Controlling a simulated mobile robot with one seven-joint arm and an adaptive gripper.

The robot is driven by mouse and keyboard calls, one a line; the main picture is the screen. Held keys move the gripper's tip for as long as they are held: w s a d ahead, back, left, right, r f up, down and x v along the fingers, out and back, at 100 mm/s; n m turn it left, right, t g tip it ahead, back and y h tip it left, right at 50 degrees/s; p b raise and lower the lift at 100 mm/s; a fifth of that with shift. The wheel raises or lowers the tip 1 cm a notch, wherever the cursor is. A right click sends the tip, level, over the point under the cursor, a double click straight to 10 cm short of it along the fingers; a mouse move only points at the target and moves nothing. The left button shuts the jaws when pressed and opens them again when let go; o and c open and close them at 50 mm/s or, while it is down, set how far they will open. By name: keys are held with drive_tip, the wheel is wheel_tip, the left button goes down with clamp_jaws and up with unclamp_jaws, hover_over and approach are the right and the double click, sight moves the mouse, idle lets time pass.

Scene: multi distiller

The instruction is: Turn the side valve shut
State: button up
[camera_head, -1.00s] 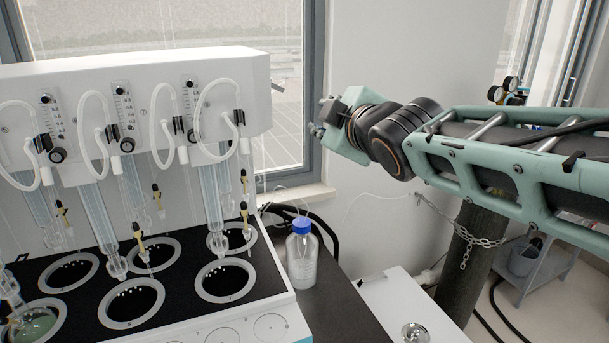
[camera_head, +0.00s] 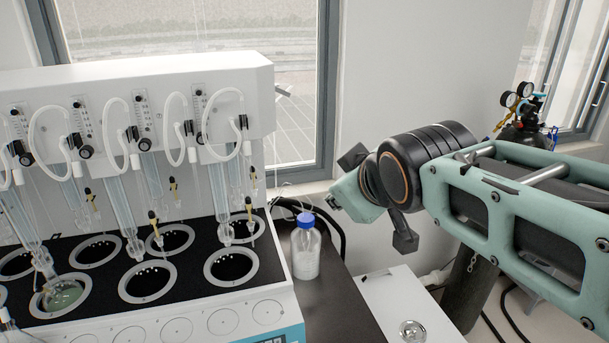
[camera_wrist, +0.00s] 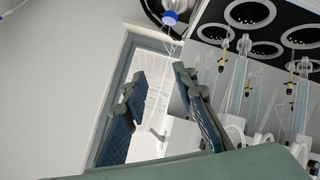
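The distiller (camera_head: 150,88) is a white housing over a black deck, at the left in the head view. I cannot tell how far off the lever is, and nothing shows contact.
A blue-capped bottle (camera_head: 305,248) stands on the dark bench (camera_head: 342,300) beside the distiller. Glass tubes and white hoses hang along the distiller's front. A white box top (camera_head: 412,305) is right of the bench. The window (camera_head: 300,110) is behind.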

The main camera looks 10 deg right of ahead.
drive_tip(key=shift+s+f, duration=0.1)
drive_tip(key=shift+s, duration=0.1)
drive_tip(key=shift+a, duration=0.1)
